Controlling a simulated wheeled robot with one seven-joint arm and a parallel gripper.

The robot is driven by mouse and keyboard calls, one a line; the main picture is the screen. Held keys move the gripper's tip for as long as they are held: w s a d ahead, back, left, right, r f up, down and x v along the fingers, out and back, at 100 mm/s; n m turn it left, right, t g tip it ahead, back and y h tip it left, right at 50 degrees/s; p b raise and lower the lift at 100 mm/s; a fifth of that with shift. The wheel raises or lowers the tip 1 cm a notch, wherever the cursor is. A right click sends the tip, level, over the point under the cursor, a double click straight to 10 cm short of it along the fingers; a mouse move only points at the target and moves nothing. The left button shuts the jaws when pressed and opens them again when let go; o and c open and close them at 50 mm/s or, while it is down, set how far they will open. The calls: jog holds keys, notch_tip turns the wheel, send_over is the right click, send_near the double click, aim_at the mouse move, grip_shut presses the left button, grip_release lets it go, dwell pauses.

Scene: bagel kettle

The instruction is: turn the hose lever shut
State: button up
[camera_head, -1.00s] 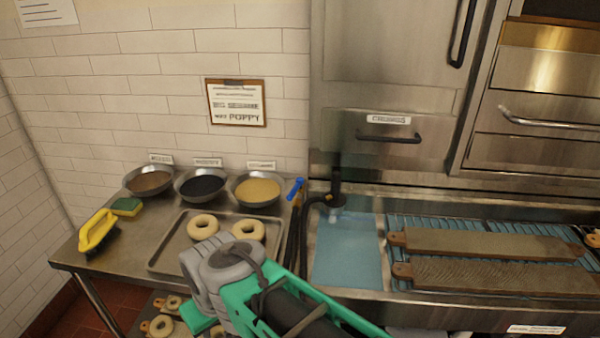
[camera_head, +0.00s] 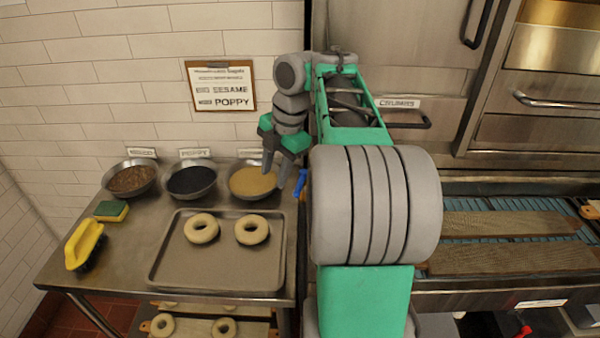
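The hose lever is the small blue handle (camera_head: 301,183) at the right end of the steel table, beside the sesame bowl. Only part of it shows; my arm hides the hose and the tap below and right of it. My gripper (camera_head: 276,177) hangs fingers-down just left of the lever, in front of the sesame bowl in the picture. Its two fingers are apart with nothing between them. The right finger appears close to the lever; I cannot tell whether it touches.
Bowls of seeds (camera_head: 192,180) line the back of the table. A tray (camera_head: 215,270) with two bagels lies in front. Boards (camera_head: 510,258) lie on the right. My arm covers the kettle area.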

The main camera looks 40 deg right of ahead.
aim_at(299, 184)
jog(key=s+d+n, duration=0.1)
jog(key=d+n, duration=0.4)
jog(key=d, duration=0.4)
jog(key=shift+n+g, duration=0.3)
jog(key=b+x, duration=0.1)
jog(key=x, duration=0.1)
jog(key=b+x, duration=0.3)
jog(key=x, duration=0.1)
jog(key=shift+a, duration=0.3)
jog(key=shift+w+f+b, duration=0.1)
jog(key=shift+f+b, duration=0.2)
jog(key=shift+f, duration=0.1)
jog(key=shift+c, duration=0.6)
jog(key=shift+r, duration=0.1)
grip_shut()
jog(key=shift+w+a, duration=0.1)
